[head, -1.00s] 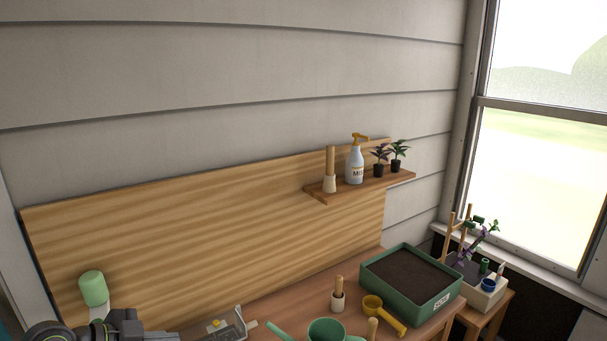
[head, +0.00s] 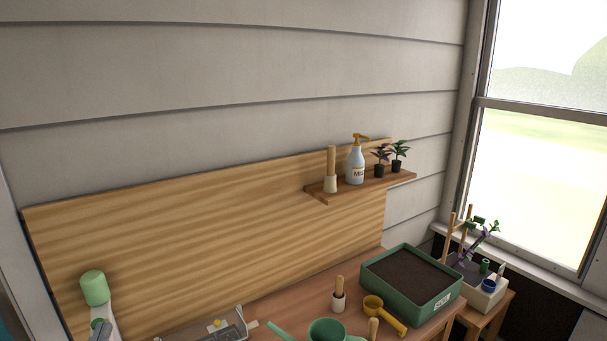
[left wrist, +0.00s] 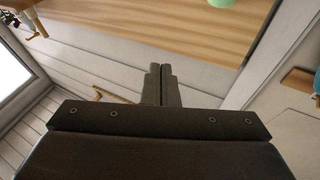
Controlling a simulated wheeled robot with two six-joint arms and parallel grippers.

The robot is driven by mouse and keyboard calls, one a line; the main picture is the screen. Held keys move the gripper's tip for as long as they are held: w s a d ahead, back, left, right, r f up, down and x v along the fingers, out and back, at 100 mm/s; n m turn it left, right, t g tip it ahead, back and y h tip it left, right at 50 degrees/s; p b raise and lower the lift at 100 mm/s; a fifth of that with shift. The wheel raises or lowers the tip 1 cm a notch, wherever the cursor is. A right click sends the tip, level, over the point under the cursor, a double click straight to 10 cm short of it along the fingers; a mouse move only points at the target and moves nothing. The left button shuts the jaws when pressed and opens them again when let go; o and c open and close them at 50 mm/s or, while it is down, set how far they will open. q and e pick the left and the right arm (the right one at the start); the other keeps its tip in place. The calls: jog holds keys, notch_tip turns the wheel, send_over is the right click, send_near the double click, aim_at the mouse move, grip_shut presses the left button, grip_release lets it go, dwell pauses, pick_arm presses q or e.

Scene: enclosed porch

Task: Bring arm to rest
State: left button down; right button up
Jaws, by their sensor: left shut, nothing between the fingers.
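My left gripper (left wrist: 161,72) shows in the left wrist view with its two dark fingers together and nothing between them. Beyond the fingers are the wooden back panel and pale wall boards, seen tilted. In the head view I cannot make out the left gripper's fingers at the bottom left. My right gripper is not in view.
A potting bench (head: 298,296) holds a green soil tray (head: 437,298), a yellow scoop (head: 385,314) and a green watering can (head: 327,330). A green-topped object (head: 94,288) stands at the left. A shelf (head: 330,196) with a spray bottle (head: 355,166) is on the wall.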

pick_arm(q)
jog(key=s+a+f+n+g+y, duration=0.35)
jog(key=s+f+g, duration=0.6)
jog(key=f, duration=0.45)
jog(key=s+d+f+m+g+h, duration=0.2)
jog(key=s+d+f+g, duration=0.25)
jog(key=s, duration=0.25)
jog(key=s+d+f+m+g+h, duration=0.2)
jog(key=s+d+f+g, duration=0.15)
jog(key=s+f, duration=0.3)
notch_tip(320, 180, down, 27)
jog(key=a+g+b, duration=0.1)
jog(key=a+b, duration=0.1)
jog(key=b, duration=0.2)
jog(key=s+d+f+g+h+b, duration=0.1)
jog(key=s+f+b, duration=0.1)
jog(key=s+f, duration=1.3)
notch_tip(320, 180, down, 3)
jog(key=shift+s+f+n, duration=0.2)
jog(key=shift+n, duration=0.15)
jog(key=shift+g, duration=0.25)
